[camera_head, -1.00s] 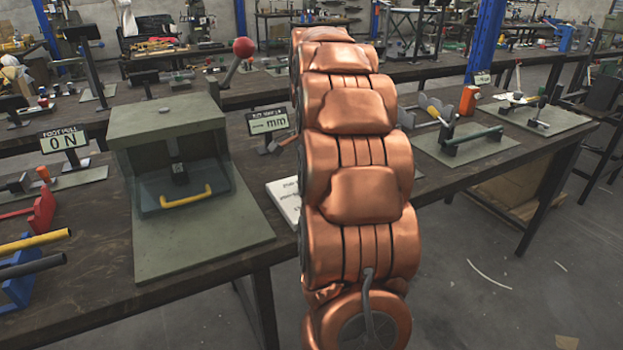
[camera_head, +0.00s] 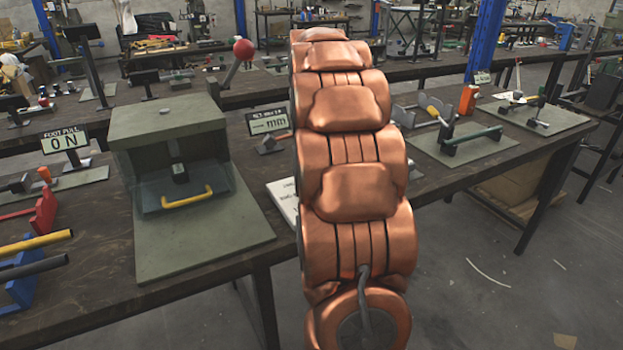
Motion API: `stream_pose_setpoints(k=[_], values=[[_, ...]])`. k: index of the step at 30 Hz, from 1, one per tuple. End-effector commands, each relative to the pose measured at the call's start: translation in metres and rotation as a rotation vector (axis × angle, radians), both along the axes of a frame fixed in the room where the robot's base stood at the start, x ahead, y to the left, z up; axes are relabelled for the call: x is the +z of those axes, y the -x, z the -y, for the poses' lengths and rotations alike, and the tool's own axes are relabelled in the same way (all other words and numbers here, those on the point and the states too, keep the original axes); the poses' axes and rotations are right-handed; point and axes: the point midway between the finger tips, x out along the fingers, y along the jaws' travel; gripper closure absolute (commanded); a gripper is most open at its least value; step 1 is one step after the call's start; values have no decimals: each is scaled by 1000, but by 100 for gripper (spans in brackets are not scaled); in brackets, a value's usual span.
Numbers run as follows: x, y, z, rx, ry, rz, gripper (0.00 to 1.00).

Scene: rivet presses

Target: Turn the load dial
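I cannot pick out a load dial for certain. A grey-green press (camera_head: 168,140) with a clear guard and a yellow handle (camera_head: 187,197) stands on the bench at left. A lever with a red ball knob (camera_head: 244,49) rises behind its right side. A display reading "FOOT PULL 0 N" (camera_head: 64,139) stands left of the press. A second display ending in "mm" (camera_head: 269,122) stands to its right, partly behind my arm. My copper arm fills the middle of the view, and my gripper does not show.
The dark bench (camera_head: 232,259) runs across the view. Red, yellow and blue tools lie at the left edge. A white card (camera_head: 284,198) lies partly behind my arm. Open floor is at lower right.

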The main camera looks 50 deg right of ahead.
Motion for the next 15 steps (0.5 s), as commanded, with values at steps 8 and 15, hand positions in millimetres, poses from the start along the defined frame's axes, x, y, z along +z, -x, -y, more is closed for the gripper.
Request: stream_pose_setpoints(k=[8, 15], values=[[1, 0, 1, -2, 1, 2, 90], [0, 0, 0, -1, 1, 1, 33]])
